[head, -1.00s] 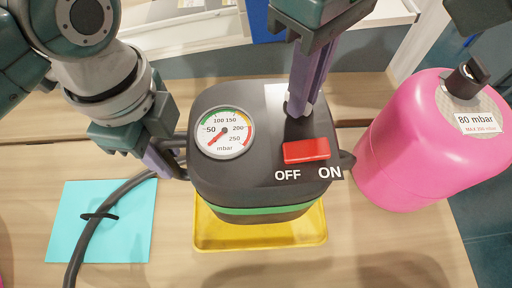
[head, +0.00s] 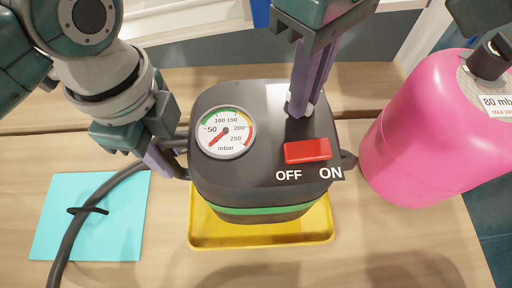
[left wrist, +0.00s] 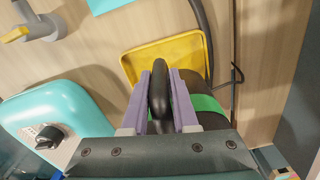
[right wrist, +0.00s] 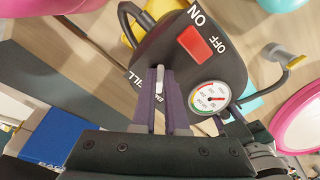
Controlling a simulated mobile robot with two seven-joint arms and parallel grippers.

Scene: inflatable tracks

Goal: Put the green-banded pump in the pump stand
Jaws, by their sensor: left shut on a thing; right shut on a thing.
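The green-banded pump (head: 250,170) is a dark box with a round gauge, a red OFF/ON switch and a green band low around its body. It looks upright in the head view. My left gripper (head: 172,165) is shut on the dark handle (left wrist: 158,95) at the pump's left side. My right gripper (head: 300,105) is shut on a small pale part at the pump's top. The yellow tray (head: 260,236), apparently the pump stand, shows below the pump, which hides most of it. I cannot tell how much gap lies between them.
A pink cylinder (head: 425,140) labelled 80 mbar stands to the pump's right. A cyan sheet (head: 115,225) lies on the wooden table to the left, with a grey hose (head: 85,215) over it. A teal rounded object (left wrist: 65,110) shows in the left wrist view.

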